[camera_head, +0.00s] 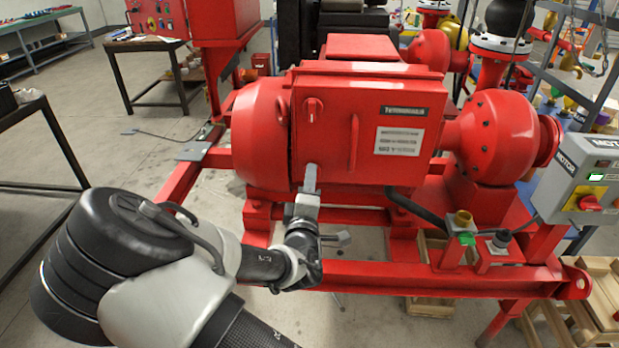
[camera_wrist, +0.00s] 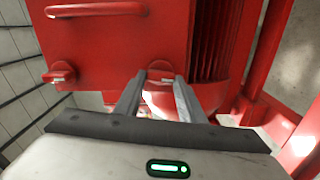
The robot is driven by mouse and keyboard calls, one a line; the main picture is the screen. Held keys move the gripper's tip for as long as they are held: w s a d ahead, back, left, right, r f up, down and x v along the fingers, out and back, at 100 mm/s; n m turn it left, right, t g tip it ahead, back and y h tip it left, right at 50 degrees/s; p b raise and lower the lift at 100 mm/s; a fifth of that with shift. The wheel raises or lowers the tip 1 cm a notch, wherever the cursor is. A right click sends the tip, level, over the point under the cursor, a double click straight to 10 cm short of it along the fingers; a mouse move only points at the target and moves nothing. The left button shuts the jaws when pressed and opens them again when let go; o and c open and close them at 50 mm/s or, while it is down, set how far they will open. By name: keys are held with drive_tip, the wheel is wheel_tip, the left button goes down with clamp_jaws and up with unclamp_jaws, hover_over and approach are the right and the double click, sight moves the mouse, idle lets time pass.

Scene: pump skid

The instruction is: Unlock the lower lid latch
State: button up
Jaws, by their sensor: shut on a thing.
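The red terminal box lid (camera_head: 370,125) is closed against its box on the pump skid's motor. The upper lid latch (camera_head: 313,107) is a small red knob near the lid's left edge; it also shows in the wrist view (camera_wrist: 59,73). The lower lid latch (camera_wrist: 160,76) sits between my fingertips in the wrist view. In the head view my gripper (camera_head: 310,175) covers it at the lid's lower left corner. My gripper (camera_wrist: 160,80) is shut on this latch, one finger on each side. How far the latch is turned cannot be told.
A vertical red handle (camera_head: 354,142) stands out from the lid. The red skid frame (camera_head: 400,280) runs below my gripper. A grey motor control box (camera_head: 590,180) stands at the right. A dark hose (camera_head: 408,205) hangs under the terminal box.

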drive_tip(key=shift+n, duration=0.8)
drive_tip(key=o, duration=1)
drive_tip(key=shift+o, duration=0.2)
drive_tip(key=shift+s+p, duration=0.1)
drive_tip(key=shift+p, duration=0.2)
drive_tip(key=s+p, duration=0.4)
drive_tip(key=s, duration=1.3)
drive_tip(key=shift+a, duration=0.3)
drive_tip(key=shift+s, duration=0.1)
